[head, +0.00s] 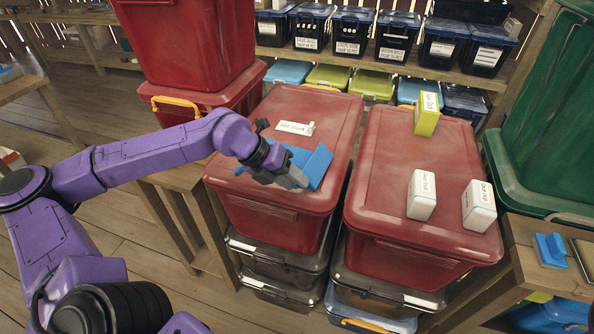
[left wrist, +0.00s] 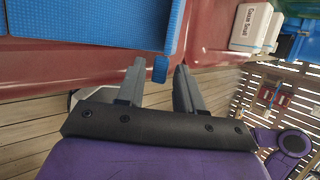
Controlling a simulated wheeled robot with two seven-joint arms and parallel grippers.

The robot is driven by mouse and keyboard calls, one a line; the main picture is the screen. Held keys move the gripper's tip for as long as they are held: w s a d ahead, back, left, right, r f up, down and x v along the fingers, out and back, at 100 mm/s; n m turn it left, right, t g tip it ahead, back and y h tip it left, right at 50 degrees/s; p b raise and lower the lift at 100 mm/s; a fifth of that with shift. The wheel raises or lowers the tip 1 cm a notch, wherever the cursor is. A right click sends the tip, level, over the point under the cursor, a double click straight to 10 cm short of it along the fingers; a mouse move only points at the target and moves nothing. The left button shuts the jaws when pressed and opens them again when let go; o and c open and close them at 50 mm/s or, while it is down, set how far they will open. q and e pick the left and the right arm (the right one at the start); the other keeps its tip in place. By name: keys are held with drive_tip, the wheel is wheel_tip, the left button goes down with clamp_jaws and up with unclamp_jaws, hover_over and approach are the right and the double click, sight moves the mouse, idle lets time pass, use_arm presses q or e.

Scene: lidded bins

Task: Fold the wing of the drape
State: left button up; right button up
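The blue drape (head: 318,166) lies on the lid of the left red bin, near its front right part. It has a raised or angled section, and part of it is hidden behind my left gripper (head: 288,178). In the left wrist view the drape (left wrist: 100,22) fills the upper left as a textured blue sheet. A small blue end (left wrist: 160,68) shows between the fingertips of my left gripper (left wrist: 160,75), with gaps on both sides. The left gripper is open. My right gripper is not in view.
A white labelled piece (head: 296,128) lies behind the drape on the same lid (head: 325,108). The right red bin (head: 385,170) carries two white boxes (head: 422,195) (head: 479,206) and a yellow-green box (head: 427,114). Stacked red bins (head: 200,50) stand at the back left.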

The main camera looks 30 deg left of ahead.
use_arm(q)
drive_tip(key=c, duration=0.6)
drive_tip(key=shift+d+r+y+p, duration=0.25)
drive_tip(key=shift+r+p, duration=0.2)
drive_tip(key=shift+p, duration=0.45)
drive_tip(key=shift+d+y+p, duration=0.1)
drive_tip(key=shift+y+p, duration=0.15)
drive_tip(key=shift+p, duration=0.1)
drive_tip(key=shift+y, duration=0.3)
drive_tip(key=shift+f, duration=0.1)
drive_tip(key=shift+d, duration=0.1)
